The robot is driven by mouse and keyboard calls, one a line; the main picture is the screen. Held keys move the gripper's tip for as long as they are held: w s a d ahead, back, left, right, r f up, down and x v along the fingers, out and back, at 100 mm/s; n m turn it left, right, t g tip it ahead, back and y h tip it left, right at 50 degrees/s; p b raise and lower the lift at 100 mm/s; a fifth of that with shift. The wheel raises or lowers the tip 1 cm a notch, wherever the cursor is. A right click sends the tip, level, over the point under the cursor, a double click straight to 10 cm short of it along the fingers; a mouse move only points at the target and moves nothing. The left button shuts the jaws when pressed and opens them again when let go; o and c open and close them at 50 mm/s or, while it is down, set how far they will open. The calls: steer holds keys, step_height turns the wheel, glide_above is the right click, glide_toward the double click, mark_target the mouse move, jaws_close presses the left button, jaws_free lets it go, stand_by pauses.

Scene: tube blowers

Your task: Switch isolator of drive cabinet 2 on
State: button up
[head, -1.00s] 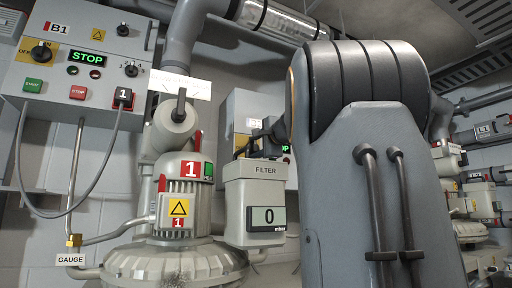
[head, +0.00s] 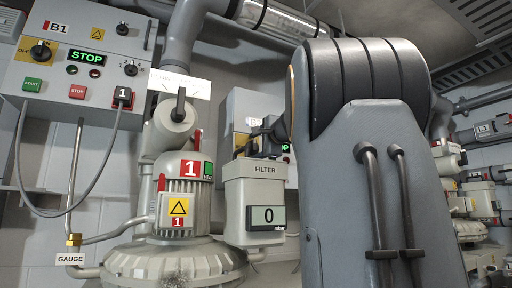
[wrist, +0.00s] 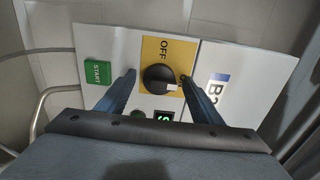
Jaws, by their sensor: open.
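Drive cabinet 2 (wrist: 228,62) fills the wrist view, with a blue-marked label starting with B. Its isolator is a round black knob (wrist: 158,78) on a yellow plate (wrist: 155,45) marked OFF. A small white mark shows at the knob's lower right; I cannot tell its exact setting. My gripper (wrist: 158,75) is open, with one finger on each side of the knob in the picture. I cannot tell whether either finger touches it. In the head view the cabinet (head: 240,103) is partly hidden behind my arm and the filter unit.
A green START button (wrist: 98,72) is left of my fingers, and a lit green display (wrist: 164,116) lies between them.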

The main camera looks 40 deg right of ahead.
steer(key=b+v, duration=0.2)
steer(key=v, duration=0.5)
steer(key=shift+s+b, duration=0.3)
steer(key=shift+s, duration=0.1)
